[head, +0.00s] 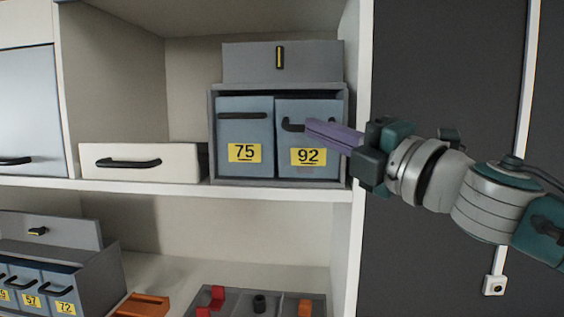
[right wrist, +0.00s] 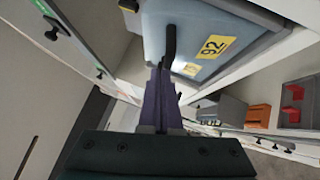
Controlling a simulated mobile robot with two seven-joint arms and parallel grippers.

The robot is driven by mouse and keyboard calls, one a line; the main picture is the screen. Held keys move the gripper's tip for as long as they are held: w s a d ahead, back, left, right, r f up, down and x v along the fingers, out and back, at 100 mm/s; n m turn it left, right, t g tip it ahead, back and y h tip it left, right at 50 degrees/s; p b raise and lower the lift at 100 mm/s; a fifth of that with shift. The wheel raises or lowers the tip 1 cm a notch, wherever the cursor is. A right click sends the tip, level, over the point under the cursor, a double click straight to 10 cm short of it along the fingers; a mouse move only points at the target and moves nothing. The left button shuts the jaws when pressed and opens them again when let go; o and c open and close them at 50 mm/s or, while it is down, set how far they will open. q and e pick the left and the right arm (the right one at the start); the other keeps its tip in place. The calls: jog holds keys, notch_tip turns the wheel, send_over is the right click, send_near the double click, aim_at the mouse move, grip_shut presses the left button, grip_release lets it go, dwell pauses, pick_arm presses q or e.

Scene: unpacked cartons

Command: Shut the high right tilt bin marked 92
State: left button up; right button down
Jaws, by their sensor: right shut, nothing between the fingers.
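The tilt bin marked 92 (head: 310,166) is the right one of two blue-grey bins in a grey housing (head: 214,140) on the upper shelf. The left gripper is not in view.
A grey lid or box front with a yellow-marked handle (head: 300,66) sits above the bins. A white drawer (head: 130,168) stands to their left. Lower down are another bin unit (head: 105,270), an orange item (head: 146,304) and a grey tray (head: 240,297).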

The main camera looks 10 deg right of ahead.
aim_at(310, 106)
jog(key=shift+w+d+r, duration=0.25)
jog(key=shift+w+r, duration=0.7)
jog(key=shift+w, duration=0.1)
jog(key=shift+w+d+r, duration=0.2)
jog(key=shift+w+r, duration=0.25)
jog(key=shift+w, duration=0.3)
jog(key=shift+w, duration=0.1)
jog(key=shift+r, duration=0.1)
